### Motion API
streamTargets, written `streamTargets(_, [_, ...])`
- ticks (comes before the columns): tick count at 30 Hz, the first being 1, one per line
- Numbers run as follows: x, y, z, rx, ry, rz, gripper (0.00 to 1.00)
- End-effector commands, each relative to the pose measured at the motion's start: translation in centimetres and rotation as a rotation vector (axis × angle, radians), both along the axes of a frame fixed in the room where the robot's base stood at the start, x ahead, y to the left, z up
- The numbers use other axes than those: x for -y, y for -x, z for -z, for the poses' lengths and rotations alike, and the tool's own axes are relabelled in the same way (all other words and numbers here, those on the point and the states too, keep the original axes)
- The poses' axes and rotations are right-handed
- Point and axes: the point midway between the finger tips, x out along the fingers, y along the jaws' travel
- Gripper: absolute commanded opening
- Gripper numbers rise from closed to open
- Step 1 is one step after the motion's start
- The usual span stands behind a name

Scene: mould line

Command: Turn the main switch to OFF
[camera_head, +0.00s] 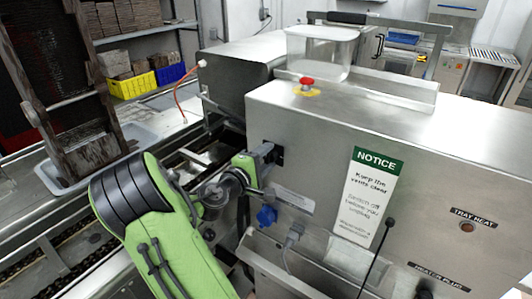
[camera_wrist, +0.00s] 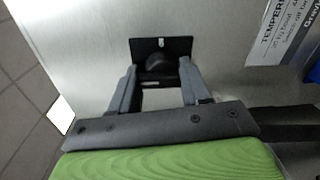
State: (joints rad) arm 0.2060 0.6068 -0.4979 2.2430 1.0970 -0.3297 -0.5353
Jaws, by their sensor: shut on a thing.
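The main switch is a dark round knob (camera_wrist: 156,64) on a black square plate, on the steel side of the machine. A small white mark shows on the plate above the knob. The two grey fingers of my gripper (camera_wrist: 158,72) stand on either side of the knob, shut on it. In the head view my gripper (camera_head: 266,154) reaches the steel panel from the left. There the black plate (camera_head: 280,155) is mostly hidden behind the fingers. I cannot read which position the knob points to.
A blue plug-like part (camera_head: 266,216) and a grey plug with a cable (camera_head: 294,234) sit just below my gripper. A NOTICE sign (camera_head: 372,195) is on the panel to the right. A red button (camera_head: 307,83) sits on top of the machine.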

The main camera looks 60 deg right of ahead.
Motion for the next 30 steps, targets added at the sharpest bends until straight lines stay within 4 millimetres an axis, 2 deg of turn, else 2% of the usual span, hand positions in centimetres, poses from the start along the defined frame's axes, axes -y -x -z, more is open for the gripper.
streamTargets(1, [-0.15,0.01,0.6,-0.017,-0.023,0.001,0.16])
streamTargets(20, [-0.15,0.03,0.82,-0.057,-0.03,0.002,0.16])
streamTargets(21, [-0.15,0.02,0.8,-0.057,-0.029,0.002,0.53])
streamTargets(24, [-0.12,0.0,0.68,-0.056,-0.026,0.0,0.65])
streamTargets(30, [-0.1,-0.02,0.46,-0.054,-0.02,0.0,0.65])
